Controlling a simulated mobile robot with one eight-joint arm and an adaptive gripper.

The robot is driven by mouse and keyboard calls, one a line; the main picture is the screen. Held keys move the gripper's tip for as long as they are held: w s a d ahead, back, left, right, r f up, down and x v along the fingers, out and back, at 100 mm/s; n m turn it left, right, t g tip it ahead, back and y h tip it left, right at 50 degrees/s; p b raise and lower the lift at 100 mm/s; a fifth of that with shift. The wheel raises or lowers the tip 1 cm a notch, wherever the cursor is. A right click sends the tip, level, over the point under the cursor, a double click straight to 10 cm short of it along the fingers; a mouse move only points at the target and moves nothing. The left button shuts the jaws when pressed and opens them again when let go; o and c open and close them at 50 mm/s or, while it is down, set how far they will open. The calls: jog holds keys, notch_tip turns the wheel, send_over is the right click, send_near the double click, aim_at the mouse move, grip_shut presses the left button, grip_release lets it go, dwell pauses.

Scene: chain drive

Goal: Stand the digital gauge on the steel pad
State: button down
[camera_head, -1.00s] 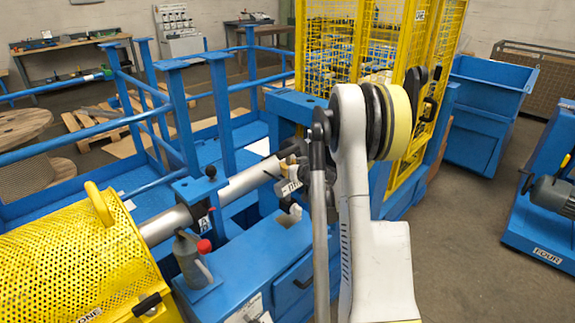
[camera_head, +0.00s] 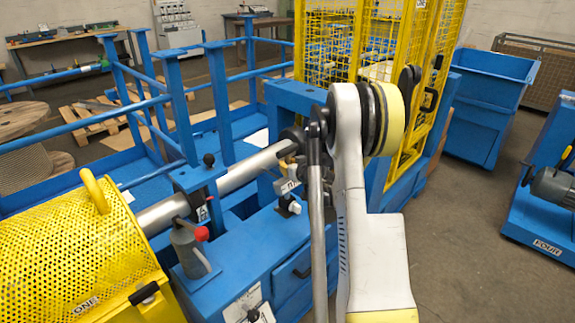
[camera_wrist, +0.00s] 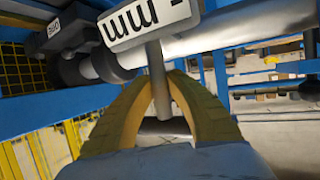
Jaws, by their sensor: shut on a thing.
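My gripper (camera_wrist: 164,80) has its tan fingers closed around a thin grey stem in the wrist view. The stem joins the digital gauge (camera_wrist: 148,24), whose pale face marked "mm" fills the top of that view. In the head view the gauge's white label (camera_head: 288,186) shows small beside my arm, in front of the steel shaft and above the blue bench. My gripper is mostly hidden there behind my arm. I cannot make out the steel pad for certain in either view.
The steel shaft (camera_head: 252,167) runs from the yellow perforated guard (camera_head: 75,255) toward the blue frame. A grey bottle with a red cap (camera_head: 190,251) stands on the blue bench (camera_head: 240,262). A small black-and-white item (camera_head: 289,207) sits on the bench below the gauge.

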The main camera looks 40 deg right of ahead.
jog(key=shift+f+b, duration=0.45)
jog(key=shift+f, duration=0.05)
jog(key=c, duration=1.4)
grip_release()
jog(key=shift+r, duration=0.1)
jog(key=shift+o, duration=0.2)
jog(key=shift+s, duration=0.1)
jog(key=v, duration=1.1)
jog(key=shift+s+r, duration=0.2)
jog(key=shift+s, duration=0.15)
jog(key=shift+a, duration=0.25)
